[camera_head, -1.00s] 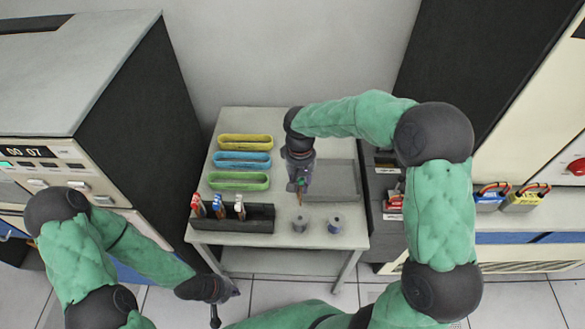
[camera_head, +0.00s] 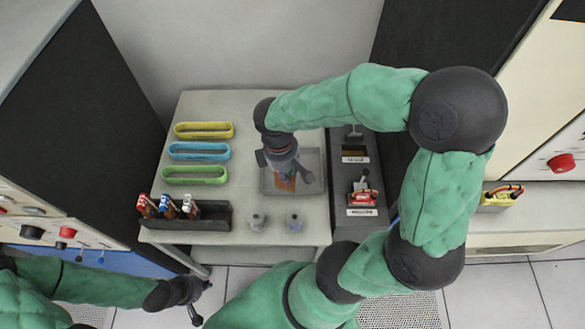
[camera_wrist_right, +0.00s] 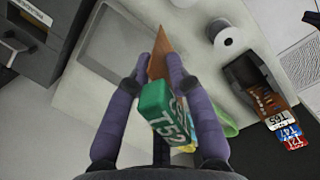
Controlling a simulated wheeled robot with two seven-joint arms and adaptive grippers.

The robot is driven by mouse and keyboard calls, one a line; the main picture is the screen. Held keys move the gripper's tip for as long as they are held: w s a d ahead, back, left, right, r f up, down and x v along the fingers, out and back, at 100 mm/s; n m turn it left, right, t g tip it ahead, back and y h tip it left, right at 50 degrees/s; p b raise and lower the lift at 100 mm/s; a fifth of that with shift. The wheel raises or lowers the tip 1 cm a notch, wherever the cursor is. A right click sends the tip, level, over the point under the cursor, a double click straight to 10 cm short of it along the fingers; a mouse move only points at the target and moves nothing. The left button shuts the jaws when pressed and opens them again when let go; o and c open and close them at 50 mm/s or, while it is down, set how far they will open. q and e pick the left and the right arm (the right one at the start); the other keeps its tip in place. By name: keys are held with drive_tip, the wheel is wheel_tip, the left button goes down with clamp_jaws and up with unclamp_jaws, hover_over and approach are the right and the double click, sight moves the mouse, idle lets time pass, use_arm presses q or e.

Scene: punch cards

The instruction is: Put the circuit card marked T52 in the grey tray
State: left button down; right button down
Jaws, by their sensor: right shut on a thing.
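The circuit card marked T52 (camera_wrist_right: 154,97) has a green labelled end and a brown board. My right gripper (camera_wrist_right: 158,62) is shut on it in the right wrist view. In the head view the right gripper (camera_head: 286,172) points down over the grey tray (camera_head: 268,191), and the brown board (camera_head: 287,183) shows below the fingers. The tray also shows in the right wrist view (camera_wrist_right: 92,62) and looks empty. I cannot tell whether the card touches the tray floor. My left gripper (camera_head: 205,300) has its fingers apart and empty, low at the front left of the table.
A black rack (camera_head: 215,220) holds several other cards, including one marked T21 (camera_wrist_right: 293,143). Two grey spools (camera_head: 257,221) stand in front of the tray. Yellow, blue and green oval bins (camera_head: 194,176) line the left. A dark labelled bin unit (camera_head: 362,185) stands right of the table.

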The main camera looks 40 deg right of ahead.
drive_tip(key=shift+w+d+f+b, duration=0.9)
drive_tip(key=shift+w+d+f, duration=0.7)
drive_tip(key=shift+f, duration=0.55)
drive_tip(key=shift+w+d+f+b, duration=0.9)
drive_tip(key=shift+w+d+f, duration=0.65)
drive_tip(key=shift+f, duration=0.55)
drive_tip(key=shift+w+d+f+b, duration=0.9)
drive_tip(key=shift+w+d+f, duration=0.7)
drive_tip(key=shift+f, duration=0.55)
drive_tip(key=shift+s+d+f, duration=0.1)
drive_tip(key=shift+s, duration=0.05)
drive_tip(key=c, duration=1.1)
unclamp_jaws()
wheel_tip(320, 180, up, 12)
drive_tip(key=w+a+p, duration=0.1)
drive_tip(key=p, duration=0.3)
drive_tip(key=shift+w, duration=0.1)
